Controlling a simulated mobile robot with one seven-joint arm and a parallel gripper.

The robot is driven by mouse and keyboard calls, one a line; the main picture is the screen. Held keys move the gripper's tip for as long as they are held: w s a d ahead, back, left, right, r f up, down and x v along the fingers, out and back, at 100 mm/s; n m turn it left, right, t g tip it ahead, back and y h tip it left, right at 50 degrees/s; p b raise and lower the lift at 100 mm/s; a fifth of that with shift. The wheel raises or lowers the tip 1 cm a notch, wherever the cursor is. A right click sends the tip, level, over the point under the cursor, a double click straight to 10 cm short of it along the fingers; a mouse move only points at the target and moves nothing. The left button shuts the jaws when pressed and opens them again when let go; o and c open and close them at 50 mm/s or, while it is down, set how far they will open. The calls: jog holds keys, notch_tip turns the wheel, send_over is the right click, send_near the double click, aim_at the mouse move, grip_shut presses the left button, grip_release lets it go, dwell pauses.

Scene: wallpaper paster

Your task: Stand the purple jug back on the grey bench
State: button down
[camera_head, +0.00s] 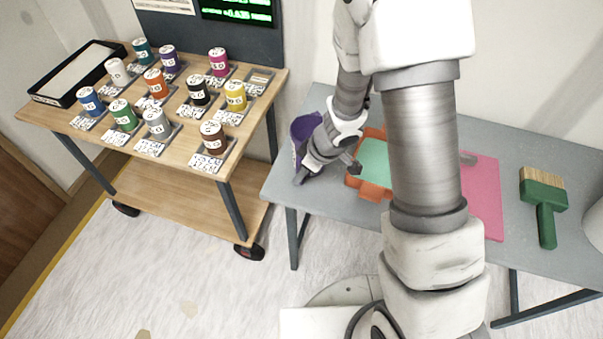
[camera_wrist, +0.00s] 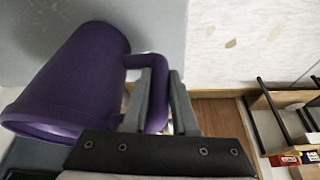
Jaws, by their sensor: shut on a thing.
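The purple jug (camera_head: 304,132) is at the left end of the grey bench (camera_head: 511,155) in the head view, partly hidden by my arm. In the wrist view the jug (camera_wrist: 78,82) fills the left side, with its wide open end toward the lower left and its handle reaching between my fingers. My gripper (camera_wrist: 163,78) is shut on the handle. In the head view my gripper (camera_head: 303,174) is low beside the jug, at the bench's left edge. I cannot tell whether the jug's base touches the bench.
An orange tray (camera_head: 369,190) with a green inside lies just right of the jug. A pink sheet (camera_head: 483,198) and a green brush (camera_head: 545,205) lie farther right. A wooden cart (camera_head: 185,150) with several paint cans stands left, across a gap.

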jog(key=c, duration=1.2)
grip_release()
jog(key=shift+f, duration=0.2)
jog(key=o, duration=0.5)
jog(key=shift+f+b, duration=0.15)
jog(key=shift+b, duration=0.65)
